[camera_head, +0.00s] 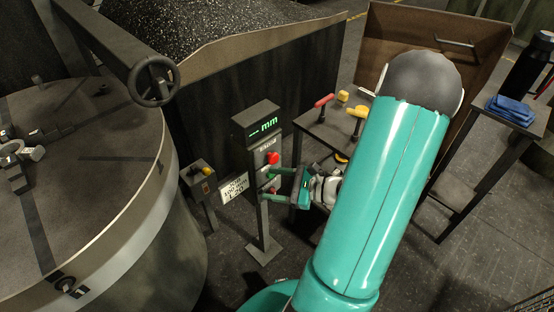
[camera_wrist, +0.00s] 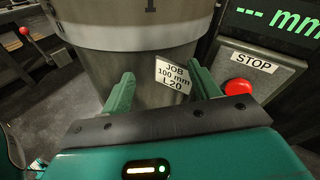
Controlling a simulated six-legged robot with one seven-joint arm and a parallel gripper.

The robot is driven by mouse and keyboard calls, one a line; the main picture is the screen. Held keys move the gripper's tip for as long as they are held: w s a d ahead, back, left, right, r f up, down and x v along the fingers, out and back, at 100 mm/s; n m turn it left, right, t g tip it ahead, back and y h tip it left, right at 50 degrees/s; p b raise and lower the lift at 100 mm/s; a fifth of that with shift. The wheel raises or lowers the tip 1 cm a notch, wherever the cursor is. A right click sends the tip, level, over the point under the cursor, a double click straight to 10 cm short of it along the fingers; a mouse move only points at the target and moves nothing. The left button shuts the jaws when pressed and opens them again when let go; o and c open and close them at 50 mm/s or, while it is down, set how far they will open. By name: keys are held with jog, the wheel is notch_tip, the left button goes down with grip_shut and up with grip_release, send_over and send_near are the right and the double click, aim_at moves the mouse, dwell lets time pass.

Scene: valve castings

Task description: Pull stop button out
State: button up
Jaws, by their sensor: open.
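The red stop button (camera_head: 272,158) sits on the front of a dark post-mounted control box (camera_head: 256,118), below its green "mm" display. In the wrist view the red button (camera_wrist: 239,87) is at the right, under a "STOP" label (camera_wrist: 254,64). My gripper (camera_head: 283,179) is beside the post, a little below the button in the head view. In the wrist view its two green fingers (camera_wrist: 160,88) are spread apart with nothing between them. The button lies just right of the right finger, outside the jaws. Whether that finger touches anything is unclear.
A white job card (camera_head: 233,188) hangs left of the post; it also shows beyond the fingers (camera_wrist: 173,76). A large round vessel (camera_head: 150,205) fills the left. A table with red and yellow tools (camera_head: 325,130) is behind my arm.

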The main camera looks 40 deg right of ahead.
aim_at(275, 160)
jog(key=s+d+f+m+t+h, duration=0.4)
jog(key=d+f+m+h, duration=0.2)
jog(key=d+m+h, duration=0.3)
jog(key=shift+y, duration=0.6)
jog(key=w, duration=1.3)
jog(key=shift+w+d+r, duration=0.1)
jog(key=shift+w+d, duration=0.1)
jog(key=shift+d, duration=0.1)
